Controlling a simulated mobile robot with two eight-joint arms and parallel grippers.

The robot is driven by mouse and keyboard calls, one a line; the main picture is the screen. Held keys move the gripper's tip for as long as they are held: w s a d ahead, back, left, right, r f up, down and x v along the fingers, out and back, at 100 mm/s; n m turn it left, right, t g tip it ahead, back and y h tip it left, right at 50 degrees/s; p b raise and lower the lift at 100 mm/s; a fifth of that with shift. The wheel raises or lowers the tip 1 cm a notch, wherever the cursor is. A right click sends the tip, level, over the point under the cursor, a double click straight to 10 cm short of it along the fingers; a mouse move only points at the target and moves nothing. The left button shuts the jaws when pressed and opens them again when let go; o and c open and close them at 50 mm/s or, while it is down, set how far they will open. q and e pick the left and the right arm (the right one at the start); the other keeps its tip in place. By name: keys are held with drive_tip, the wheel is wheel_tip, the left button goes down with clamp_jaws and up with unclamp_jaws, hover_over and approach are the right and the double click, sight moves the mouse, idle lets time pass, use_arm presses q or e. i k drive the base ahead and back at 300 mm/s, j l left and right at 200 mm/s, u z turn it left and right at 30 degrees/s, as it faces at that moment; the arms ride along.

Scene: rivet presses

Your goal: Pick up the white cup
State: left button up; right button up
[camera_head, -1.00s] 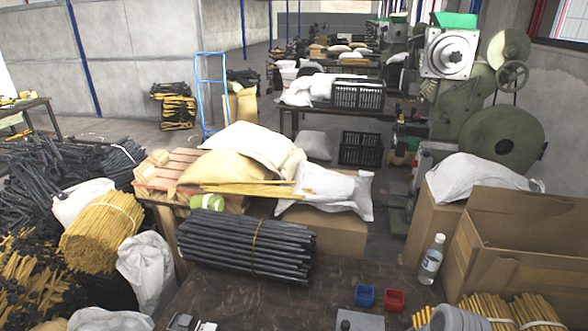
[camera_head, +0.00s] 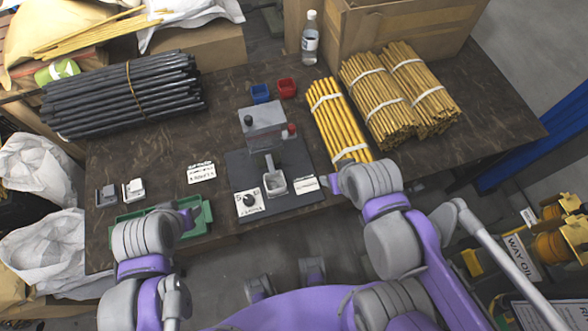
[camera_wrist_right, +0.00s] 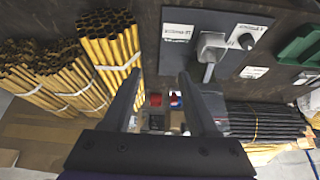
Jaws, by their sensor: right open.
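A small pale, square-rimmed cup (camera_head: 275,184) sits at the front of the grey press (camera_head: 265,135) on the dark table; no other clear white cup shows. It appears as a pale, boxy shape in the right wrist view (camera_wrist_right: 211,42). My right gripper (camera_wrist_right: 160,74) is open, with nothing between its two dark fingers, and is apart from the cup. In the head view my right arm ends to the right of the press. My left arm ends near the green tray (camera_head: 203,217), left of the press; its fingers are too unclear to judge.
Yellow rod bundles (camera_head: 338,118) lie right of the press, and a black rod bundle (camera_head: 125,95) lies at the back left. Blue (camera_head: 261,93) and red (camera_head: 287,88) bins stand behind the press. A bottle (camera_head: 310,40) stands by a cardboard box (camera_head: 400,25). The table's left middle is mostly clear.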

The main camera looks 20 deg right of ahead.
sight(276, 184)
drive_tip(key=z, duration=0.25)
drive_tip(key=k+j+z, duration=0.1)
drive_tip(key=j, duration=0.3)
drive_tip(key=k+j+z, duration=0.25)
drive_tip(key=k+j, duration=0.2)
drive_tip(key=j, duration=0.25)
